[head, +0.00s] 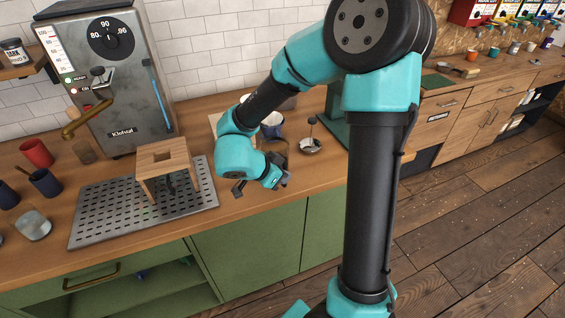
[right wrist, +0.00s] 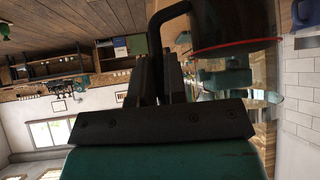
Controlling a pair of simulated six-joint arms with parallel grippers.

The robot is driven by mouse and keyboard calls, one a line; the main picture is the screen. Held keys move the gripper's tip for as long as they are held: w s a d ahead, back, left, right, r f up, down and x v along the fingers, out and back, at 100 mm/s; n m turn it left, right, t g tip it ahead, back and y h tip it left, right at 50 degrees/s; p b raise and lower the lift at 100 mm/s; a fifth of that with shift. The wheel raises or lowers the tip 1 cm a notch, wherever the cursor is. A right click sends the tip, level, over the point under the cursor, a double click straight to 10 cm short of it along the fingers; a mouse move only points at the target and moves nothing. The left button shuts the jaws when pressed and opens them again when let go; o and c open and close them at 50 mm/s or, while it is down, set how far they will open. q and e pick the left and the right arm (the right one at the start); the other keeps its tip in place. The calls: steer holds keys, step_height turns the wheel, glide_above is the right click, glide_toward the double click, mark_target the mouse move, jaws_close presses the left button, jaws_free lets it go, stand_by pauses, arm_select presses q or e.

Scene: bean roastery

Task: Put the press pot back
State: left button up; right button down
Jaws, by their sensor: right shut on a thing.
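My right gripper (right wrist: 160,70) is shut on the black handle of a dark pot (right wrist: 235,28), which I take to be the press pot. In the right wrist view the pot is at the top right, cut off by the edge, with a thin red line along its rim. In the head view my right gripper (head: 265,184) is over the front part of the wooden counter, right of the metal tray. There the pot cannot be made out clearly near the teal wrist. My left gripper is not in view.
A perforated metal tray (head: 90,222) carries a wooden stand (head: 180,155). A grey water boiler (head: 125,125) stands behind. A red cup (head: 36,153) and navy cup (head: 45,183) are at left. A navy mug (head: 272,130) and small metal dish (head: 311,147) stand behind my wrist.

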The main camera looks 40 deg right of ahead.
steer(key=w+d, duration=0.6)
steer(key=shift+d+f, duration=0.2)
steer(key=shift+f, duration=0.2)
steer(key=shift+w+d+f, duration=0.1)
steer(key=shift+w+d, duration=0.25)
steer(key=shift+d, duration=0.05)
steer(key=shift+f, duration=1.7)
steer(key=shift+a+f, duration=0.1)
steer(key=c, duration=1.2)
jaws_free()
steer(key=shift+s, duration=0.1)
steer(key=shift+o, duration=0.2)
